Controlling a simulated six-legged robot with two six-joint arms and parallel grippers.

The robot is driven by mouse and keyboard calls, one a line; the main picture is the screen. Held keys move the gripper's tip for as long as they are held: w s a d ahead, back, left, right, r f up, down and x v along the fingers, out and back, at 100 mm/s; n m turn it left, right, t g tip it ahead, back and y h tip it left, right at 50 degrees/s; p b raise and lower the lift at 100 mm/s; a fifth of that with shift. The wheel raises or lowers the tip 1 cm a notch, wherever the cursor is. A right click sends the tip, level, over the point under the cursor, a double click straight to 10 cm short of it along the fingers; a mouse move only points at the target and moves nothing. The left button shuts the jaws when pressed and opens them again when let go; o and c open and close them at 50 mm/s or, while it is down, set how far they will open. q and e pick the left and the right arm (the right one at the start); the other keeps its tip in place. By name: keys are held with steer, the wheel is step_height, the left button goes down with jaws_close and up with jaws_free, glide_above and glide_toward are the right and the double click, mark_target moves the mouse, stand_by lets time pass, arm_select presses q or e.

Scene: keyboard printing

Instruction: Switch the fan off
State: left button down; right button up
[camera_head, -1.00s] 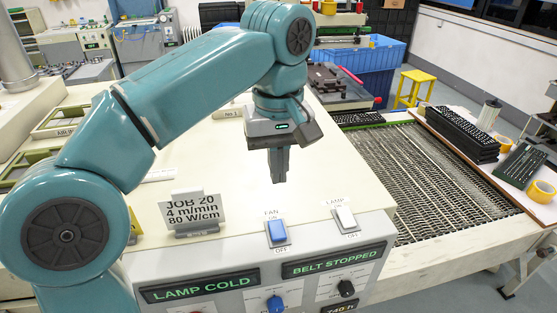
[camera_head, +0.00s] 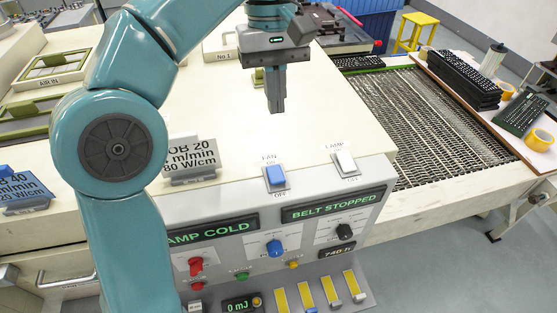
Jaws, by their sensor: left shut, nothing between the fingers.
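The blue FAN rocker switch (camera_head: 275,177) sits on the sloped top of the grey control panel, between the labels ON above and OFF below. Which way it is tipped is hard to tell. My left gripper (camera_head: 276,108) points down with its fingers shut and empty. In the picture it is above the fan switch, apart from it, over the cream machine top. The white LAMP switch (camera_head: 345,161) stands to the right of the fan switch. My right gripper is not in view.
Displays read "LAMP COLD" (camera_head: 211,232) and "BELT STOPPED" (camera_head: 333,204). Knobs, buttons and yellow sliders (camera_head: 306,295) lie below. A job sign (camera_head: 192,160) stands left of the switch. A mesh belt (camera_head: 430,130) runs at right, beside black keyboard parts (camera_head: 463,80).

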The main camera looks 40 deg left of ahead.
arm_select(q)
steer(key=b, duration=0.3)
glide_above(279, 179)
steer(key=f, duration=0.5)
steer(key=a+f, duration=0.1)
steer(key=f, duration=0.2)
steer(key=shift+w+f, duration=0.15)
steer(key=shift+w, duration=0.15)
steer(key=f, duration=0.4)
steer(key=shift+w+f+b, duration=0.25)
steer(key=shift+w+b, duration=0.05)
steer(key=shift+w, duration=0.1)
steer(key=shift+s+d+f, duration=0.15)
steer(key=shift+d+f, duration=0.05)
steer(key=shift+f, duration=0.1)
steer(key=shift+s+d+f, duration=0.15)
steer(key=shift+s+f, duration=0.05)
steer(key=shift+s, duration=0.2)
steer(key=shift+w+f, duration=0.2)
steer(key=shift+w, duration=0.2)
steer(key=shift+s+d+f+t+y+b, duration=0.15)
steer(key=shift+s+f+t+y+b, duration=0.25)
steer(key=shift+b, duration=0.45)
steer(key=shift+s+r, duration=0.1)
steer(key=shift+r, duration=0.05)
